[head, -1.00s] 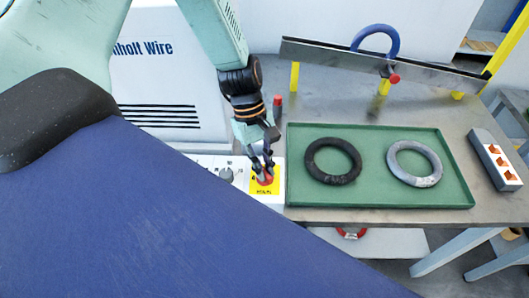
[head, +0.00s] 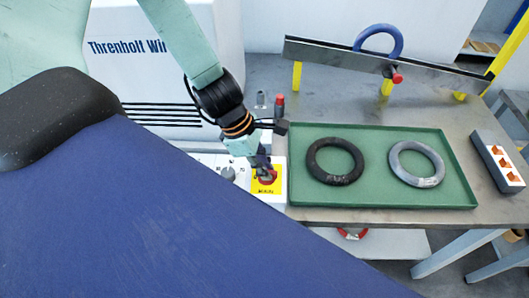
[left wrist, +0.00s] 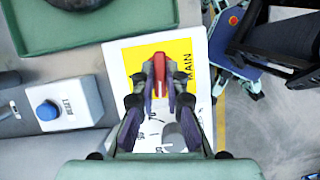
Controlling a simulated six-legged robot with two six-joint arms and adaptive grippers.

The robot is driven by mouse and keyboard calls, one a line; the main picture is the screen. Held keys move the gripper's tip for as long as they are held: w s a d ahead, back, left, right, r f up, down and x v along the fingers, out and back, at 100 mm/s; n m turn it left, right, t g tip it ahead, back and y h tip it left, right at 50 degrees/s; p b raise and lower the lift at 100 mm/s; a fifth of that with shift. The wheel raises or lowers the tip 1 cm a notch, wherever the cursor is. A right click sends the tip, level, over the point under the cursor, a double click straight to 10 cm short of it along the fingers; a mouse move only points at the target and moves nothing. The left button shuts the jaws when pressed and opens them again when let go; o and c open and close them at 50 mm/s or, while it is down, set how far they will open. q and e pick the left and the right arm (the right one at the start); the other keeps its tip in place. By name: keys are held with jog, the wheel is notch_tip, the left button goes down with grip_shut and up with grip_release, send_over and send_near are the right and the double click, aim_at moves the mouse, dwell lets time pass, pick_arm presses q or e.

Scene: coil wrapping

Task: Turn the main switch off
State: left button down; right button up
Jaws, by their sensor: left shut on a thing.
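The main switch is a red handle (head: 267,176) on a yellow plate (head: 279,183) on the white control panel (head: 210,160), left of the green tray. My left gripper (head: 266,172) reaches down to it from above. In the left wrist view, the red handle (left wrist: 160,76) stands between the two fingertips of my left gripper (left wrist: 160,88), which are shut on it. The word MAIN is printed on the yellow plate (left wrist: 183,50) beside it. The handle's lower part and some panel markings are hidden by the fingers. My right gripper is not in view.
The green tray (head: 390,202) holds a black ring (head: 316,165) and a grey ring (head: 398,168). A grey knob (head: 228,173) sits on the panel left of the switch. A box marked BELT with a blue button (left wrist: 47,110) is close by. A red-topped post (head: 279,103) stands behind.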

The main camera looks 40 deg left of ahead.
pick_arm(q)
jog(key=shift+n+b, duration=0.6)
jog(key=shift+n+t+y, duration=0.3)
jog(key=c, duration=1.4)
grip_release()
